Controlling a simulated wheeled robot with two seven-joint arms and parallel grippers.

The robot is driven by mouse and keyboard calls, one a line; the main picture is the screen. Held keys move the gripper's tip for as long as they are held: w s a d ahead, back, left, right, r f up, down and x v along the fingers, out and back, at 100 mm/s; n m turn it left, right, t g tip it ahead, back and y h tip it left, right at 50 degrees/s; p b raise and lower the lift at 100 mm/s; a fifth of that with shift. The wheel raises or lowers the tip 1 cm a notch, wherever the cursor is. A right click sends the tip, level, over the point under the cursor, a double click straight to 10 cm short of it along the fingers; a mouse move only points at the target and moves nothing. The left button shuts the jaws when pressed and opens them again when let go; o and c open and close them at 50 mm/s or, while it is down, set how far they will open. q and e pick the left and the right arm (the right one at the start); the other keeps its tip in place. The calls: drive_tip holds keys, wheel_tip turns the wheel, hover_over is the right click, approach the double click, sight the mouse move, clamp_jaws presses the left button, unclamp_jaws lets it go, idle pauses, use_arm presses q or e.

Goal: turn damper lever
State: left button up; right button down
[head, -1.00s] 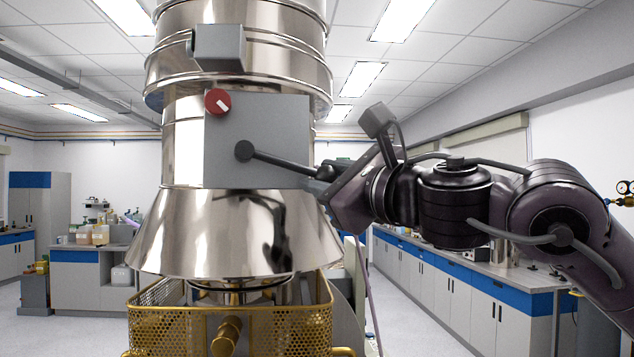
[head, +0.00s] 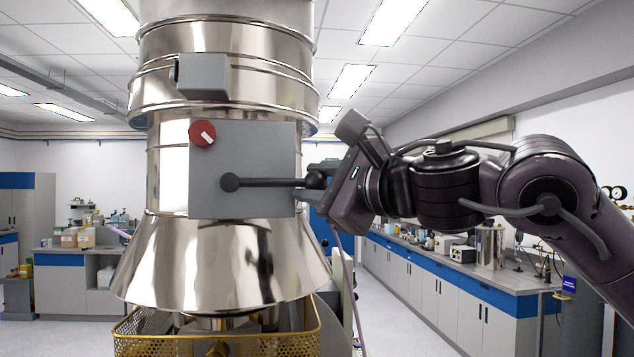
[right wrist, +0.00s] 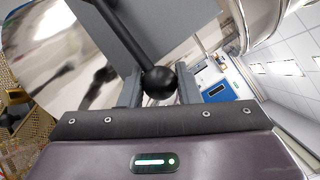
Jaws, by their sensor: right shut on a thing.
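The damper lever (head: 268,183) is a dark rod that runs about level from a round pivot on the grey box (head: 243,150) toward the right. A red knob (head: 203,133) with a white mark sits above the pivot. My right gripper (head: 318,181) is at the lever's outer end, to the right of the box, and is shut on it. In the right wrist view the lever's black ball end (right wrist: 159,83) sits between the two grey fingers. My left gripper is in neither current view.
The box is fixed to a shiny metal chamber (head: 225,255) with a flared lower hood. A perforated brass basket (head: 145,335) stands below. Counters (head: 440,275) line the right wall, and clear floor lies between.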

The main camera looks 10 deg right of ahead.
drive_tip(key=shift+r, duration=0.2)
drive_tip(key=c, duration=1.1)
unclamp_jaws()
drive_tip(key=shift+f, duration=0.1)
drive_tip(key=shift+s+d, duration=0.15)
drive_tip(key=shift+s, duration=0.05)
drive_tip(key=b+v, duration=0.3)
drive_tip(key=v, duration=0.3)
drive_tip(key=shift+s+d+b, duration=0.1)
drive_tip(key=shift+s+b, duration=0.15)
drive_tip(key=shift+b, duration=0.15)
drive_tip(key=shift+s+d, duration=0.25)
drive_tip(key=shift+s, duration=0.05)
